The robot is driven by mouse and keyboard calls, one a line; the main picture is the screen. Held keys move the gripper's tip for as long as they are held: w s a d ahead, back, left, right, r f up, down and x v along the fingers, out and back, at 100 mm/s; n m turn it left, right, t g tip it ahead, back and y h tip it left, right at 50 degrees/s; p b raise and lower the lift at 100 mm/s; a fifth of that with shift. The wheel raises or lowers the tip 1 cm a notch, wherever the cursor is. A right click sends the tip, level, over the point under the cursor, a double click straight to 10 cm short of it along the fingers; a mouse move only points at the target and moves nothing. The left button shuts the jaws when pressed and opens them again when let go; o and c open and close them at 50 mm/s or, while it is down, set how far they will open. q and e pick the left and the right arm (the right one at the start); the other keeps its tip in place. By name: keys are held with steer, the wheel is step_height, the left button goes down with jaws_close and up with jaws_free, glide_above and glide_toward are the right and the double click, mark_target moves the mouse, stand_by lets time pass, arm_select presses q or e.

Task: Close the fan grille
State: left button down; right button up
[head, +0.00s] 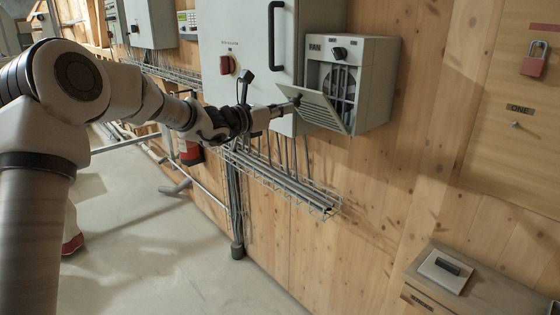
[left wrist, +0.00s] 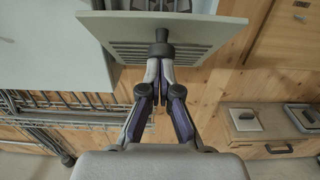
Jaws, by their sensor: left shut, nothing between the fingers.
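The fan box (head: 376,80) is a grey-white unit on the wooden wall, with a FAN label and a dark knob on its front. In the left wrist view the shut tips (left wrist: 161,62) are at the dark knob (left wrist: 161,46) on the grille (left wrist: 120,32). I cannot tell whether they touch it. My right gripper is in neither view.
A grey cabinet (head: 240,50) with a black handle and a red switch stands left of the fan box. A wire cable tray (head: 290,190) runs below. A red padlock (head: 534,62) hangs at the right. A wooden cabinet (head: 470,290) is at the lower right.

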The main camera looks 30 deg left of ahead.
mark_target(298, 91)
arm_select(q)
steer(key=w+r, duration=0.1)
steer(key=r, duration=0.1)
steer(key=w+d+r, duration=0.1)
steer(key=r, duration=0.1)
steer(key=shift+w+p, duration=0.3)
steer(key=shift+p, duration=0.1)
steer(key=shift+w+d+r, duration=0.35)
steer(key=shift+w+r, duration=0.4)
steer(key=shift+r, duration=0.05)
steer(key=shift+w+d+r+p, duration=0.3)
steer(key=shift+w+r, duration=0.15)
steer(key=shift+w, duration=0.15)
steer(key=shift+w+d+r+p, duration=0.2)
steer(key=shift+w+r+p, duration=0.05)
steer(key=shift+w+r, duration=0.25)
steer(key=shift+w+d+r+p, duration=0.1)
steer(key=shift+w+d+r, duration=0.1)
steer(key=shift+w, duration=0.35)
steer(key=shift+w+d+r+p, duration=0.15)
steer(key=shift+w+d+r, duration=0.05)
steer(key=shift+w, duration=0.3)
steer(key=shift+w+d+r+p, duration=0.1)
steer(key=shift+w+d+r, duration=0.1)
steer(key=shift+w, duration=0.35)
steer(key=shift+r, duration=0.1)
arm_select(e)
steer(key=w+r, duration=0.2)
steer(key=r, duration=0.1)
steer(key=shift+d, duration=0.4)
